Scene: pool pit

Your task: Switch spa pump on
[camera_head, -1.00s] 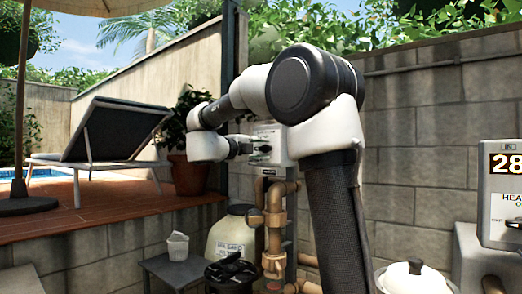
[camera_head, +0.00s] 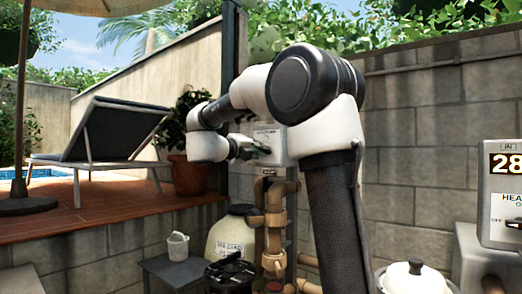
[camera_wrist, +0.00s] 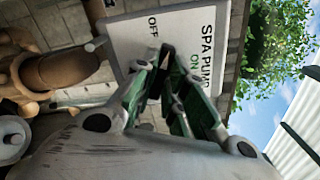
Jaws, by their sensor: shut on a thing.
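The spa pump switch box (camera_head: 278,137) is a pale grey box on a post above brown pipes. In the wrist view its white face (camera_wrist: 185,25) reads SPA PUMP, with ON and OFF marks, turned sideways. My gripper (camera_head: 264,150) is at the front of the box. In the wrist view my gripper (camera_wrist: 166,72) has its green-padded fingers brought together at the face, close to the ON and OFF marks. It is shut on the switch lever, which the fingers mostly hide. I cannot tell the lever's exact position.
Brown pipes (camera_head: 274,215) run below the box. A sand container (camera_head: 230,240) and a small table with a white bucket (camera_head: 178,247) stand at the lower left. A heater panel (camera_head: 505,195) is at the right edge. A block wall (camera_head: 440,140) stands behind.

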